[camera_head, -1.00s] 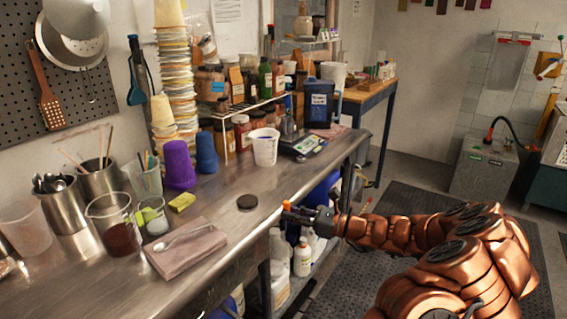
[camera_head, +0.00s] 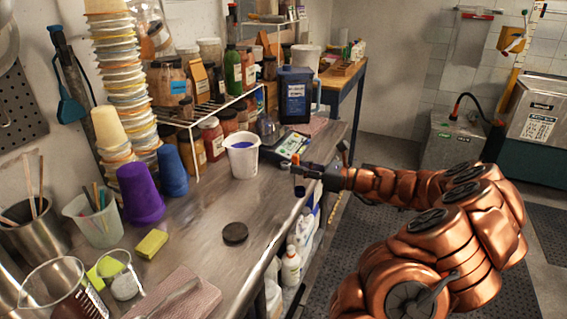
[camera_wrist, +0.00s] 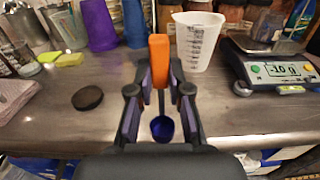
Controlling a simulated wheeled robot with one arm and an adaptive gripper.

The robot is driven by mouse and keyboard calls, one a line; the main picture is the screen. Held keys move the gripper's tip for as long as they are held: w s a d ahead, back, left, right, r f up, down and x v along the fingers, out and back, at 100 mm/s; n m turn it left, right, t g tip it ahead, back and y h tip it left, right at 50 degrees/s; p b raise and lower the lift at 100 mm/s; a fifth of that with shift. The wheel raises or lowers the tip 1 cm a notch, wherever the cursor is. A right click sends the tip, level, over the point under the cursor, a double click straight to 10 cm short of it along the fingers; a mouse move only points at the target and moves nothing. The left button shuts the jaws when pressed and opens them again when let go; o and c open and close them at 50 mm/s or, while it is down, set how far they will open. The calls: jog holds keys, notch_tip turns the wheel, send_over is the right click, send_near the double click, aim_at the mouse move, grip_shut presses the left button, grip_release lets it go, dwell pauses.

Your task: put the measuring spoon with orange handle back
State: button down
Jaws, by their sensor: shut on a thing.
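My gripper (camera_head: 301,172) is shut on the measuring spoon. In the wrist view, the spoon's orange handle (camera_wrist: 159,58) stands up between the fingers of my gripper (camera_wrist: 159,85), and its dark blue bowl (camera_wrist: 162,128) hangs below. In the head view the spoon (camera_head: 299,190) is small, near the front edge of the metal bench (camera_head: 205,225). A white measuring cup (camera_head: 242,158) with blue contents stands on the bench, left of my gripper; it also shows in the wrist view (camera_wrist: 198,42). The orange handle covers part of the background in the wrist view.
A digital scale (camera_wrist: 273,70) stands right of the cup. A black round lid (camera_head: 235,232) and a yellow sponge (camera_head: 151,243) lie on the bench. Purple (camera_head: 140,194) and blue cups (camera_head: 172,171) stand towards the wall. Bench surface around the lid is clear.

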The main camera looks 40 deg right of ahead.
jog(key=w+d+f+p, duration=0.1)
jog(key=w+f, duration=0.1)
jog(key=w, duration=0.3)
jog(key=w+d+f+p, duration=0.1)
jog(key=w+f+p, duration=0.1)
jog(key=w, duration=0.4)
jog(key=shift+f, duration=0.25)
jog(key=shift+w+d+f, duration=0.1)
jog(key=shift+f, duration=0.1)
jog(key=c, duration=1.1)
grip_release()
jog(key=b+v, duration=0.2)
jog(key=v, duration=1)
